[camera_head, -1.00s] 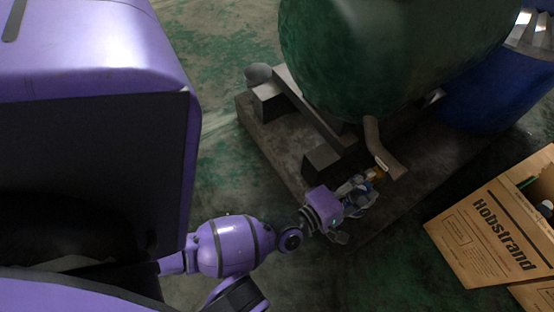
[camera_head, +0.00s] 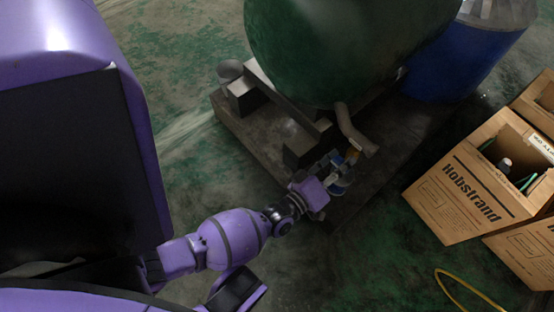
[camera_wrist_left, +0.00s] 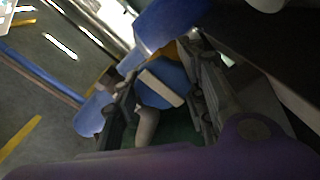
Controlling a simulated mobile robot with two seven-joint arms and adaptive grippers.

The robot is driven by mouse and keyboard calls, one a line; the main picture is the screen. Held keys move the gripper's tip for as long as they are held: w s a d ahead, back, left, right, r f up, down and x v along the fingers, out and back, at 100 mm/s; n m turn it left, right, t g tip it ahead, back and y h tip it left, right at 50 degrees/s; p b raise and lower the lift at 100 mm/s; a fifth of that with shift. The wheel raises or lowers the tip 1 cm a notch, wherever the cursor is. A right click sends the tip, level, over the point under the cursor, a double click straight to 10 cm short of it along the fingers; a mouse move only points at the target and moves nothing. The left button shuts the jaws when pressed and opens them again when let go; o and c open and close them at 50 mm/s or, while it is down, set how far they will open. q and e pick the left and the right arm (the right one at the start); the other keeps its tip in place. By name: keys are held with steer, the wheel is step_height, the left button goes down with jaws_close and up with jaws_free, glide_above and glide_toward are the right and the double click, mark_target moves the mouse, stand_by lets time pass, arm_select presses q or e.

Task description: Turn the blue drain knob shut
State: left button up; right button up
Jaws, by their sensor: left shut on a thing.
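The blue drain knob (camera_wrist_left: 155,95) shows between the fingers of my left gripper in the left wrist view, partly hidden by them. My left gripper (camera_head: 340,175) is shut on it, low at the end of the drain pipe (camera_head: 352,130) under the green tank (camera_head: 335,50). A brass-coloured fitting (camera_head: 353,155) sits between the pipe end and the gripper. In the head view, the gripper mostly covers the knob, and its turn angle cannot be read. My right gripper is not in view.
The tank rests on a dark plinth (camera_head: 240,130) with grey supports. A blue drum (camera_head: 450,65) stands behind at right. Cardboard boxes marked Hobstrand (camera_head: 450,200) stand at right, and a yellow hose (camera_head: 465,290) lies at bottom right. The floor between gripper and boxes is clear.

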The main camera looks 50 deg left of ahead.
arm_select(q)
steer(key=shift+d+r+m, duration=0.15)
steer(key=shift+d+m, duration=0.05)
steer(key=shift+m, duration=0.1)
steer(key=o, duration=1.1)
steer(key=shift+a, duration=0.1)
